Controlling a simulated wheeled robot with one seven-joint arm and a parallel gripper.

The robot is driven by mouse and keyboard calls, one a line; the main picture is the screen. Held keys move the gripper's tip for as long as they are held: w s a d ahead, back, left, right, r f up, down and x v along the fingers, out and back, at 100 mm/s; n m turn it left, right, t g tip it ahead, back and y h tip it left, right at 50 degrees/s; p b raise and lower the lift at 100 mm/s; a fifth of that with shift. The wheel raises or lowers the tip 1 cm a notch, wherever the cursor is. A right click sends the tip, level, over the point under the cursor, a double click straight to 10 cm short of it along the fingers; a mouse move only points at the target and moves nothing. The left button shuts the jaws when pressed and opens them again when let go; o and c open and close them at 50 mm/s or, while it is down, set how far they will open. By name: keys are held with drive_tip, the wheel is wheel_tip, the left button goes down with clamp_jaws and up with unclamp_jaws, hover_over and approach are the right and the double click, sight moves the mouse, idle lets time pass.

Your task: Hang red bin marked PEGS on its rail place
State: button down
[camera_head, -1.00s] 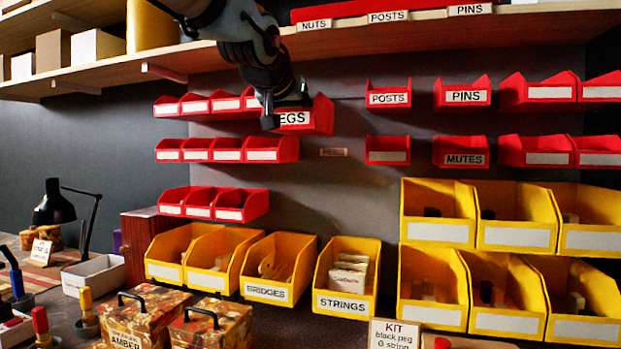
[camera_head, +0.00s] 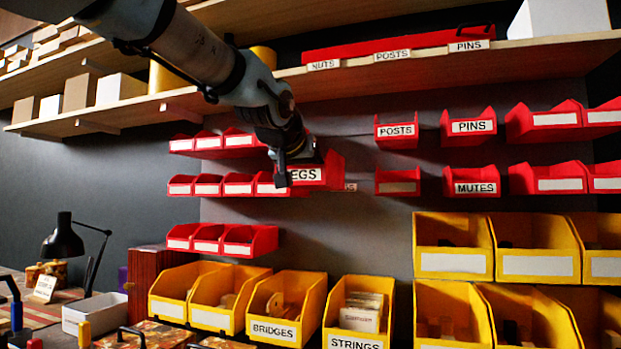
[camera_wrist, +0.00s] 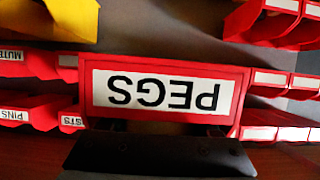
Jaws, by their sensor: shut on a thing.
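The red bin marked PEGS (camera_head: 327,173) is held by my gripper (camera_head: 285,178), which is shut on it. The bin hangs in front of the grey wall, near the height of the second row of red bins. In the wrist view the bin (camera_wrist: 240,90) fills the middle with its label upside down, and the dark gripper (camera_wrist: 160,155) lies along its lower edge. A small wall label (camera_head: 350,187) shows just right of the bin, partly hidden by it. The rail behind the bin is hidden.
Red bins (camera_head: 238,186) stand close on the left of the second row; a blank-labelled red bin (camera_head: 398,184) and the MUTES bin (camera_head: 470,181) are on the right. Yellow bins (camera_head: 275,310) sit below.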

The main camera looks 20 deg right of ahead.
drive_tip(key=w+d+p, duration=0.8)
drive_tip(key=w+d, duration=0.3)
drive_tip(key=w, duration=0.1)
drive_tip(key=shift+d, duration=0.15)
idle(1.1)
drive_tip(key=shift+w+d+r+p, duration=0.15)
drive_tip(key=shift+w+d+p, duration=0.85)
drive_tip(key=shift+w+d, duration=0.15)
idle(2.9)
drive_tip(key=shift+f+b, duration=0.85)
drive_tip(key=shift+f, duration=0.1)
idle(0.6)
